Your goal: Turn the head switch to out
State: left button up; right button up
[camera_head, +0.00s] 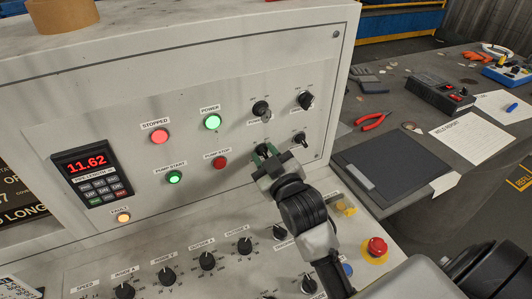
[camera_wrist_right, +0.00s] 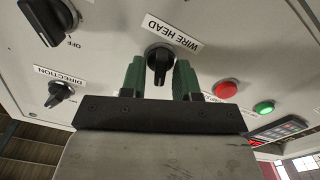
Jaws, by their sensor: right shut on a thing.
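The head switch is a black rotary knob (camera_wrist_right: 159,62) under a label reading WIRE HEAD (camera_wrist_right: 173,34), on the upright grey panel. My right gripper (camera_wrist_right: 159,74) has its two green fingers on either side of this knob and is shut on it. The knob's handle lies in line with the fingers in the right wrist view. In the head view my right gripper (camera_head: 266,155) reaches the panel's lower right part and hides most of the knob. The "out" mark cannot be read. My left gripper is not in view.
The DIRECTION knob (camera_wrist_right: 60,93) is close beside the gripper. Two more knobs (camera_head: 261,108) (camera_head: 306,100) sit above. The red pump stop button (camera_head: 219,162) is to the left. A sloped console with several knobs and a red emergency button (camera_head: 376,248) lies below.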

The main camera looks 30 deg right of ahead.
jog(key=m+p, duration=0.2)
jog(key=m, duration=0.1)
jog(key=m+p, duration=0.2)
jog(key=m, duration=0.1)
jog(key=shift+d+r+p, duration=0.1)
jog(key=shift+r+p, duration=0.1)
jog(key=shift+p, duration=0.1)
jog(key=m+p, duration=0.2)
jog(key=m, duration=0.2)
jog(key=shift+d+f, duration=0.1)
jog(key=shift+f, duration=0.05)
jog(key=shift+m+p, duration=0.3)
jog(key=o, duration=0.6)
jog(key=shift+c, duration=0.2)
jog(key=s+b, duration=0.2)
jog(key=s, duration=0.8)
jog(key=shift+s+a+b, duration=0.3)
jog(key=shift+s, duration=0.1)
jog(key=shift+f, duration=0.1)
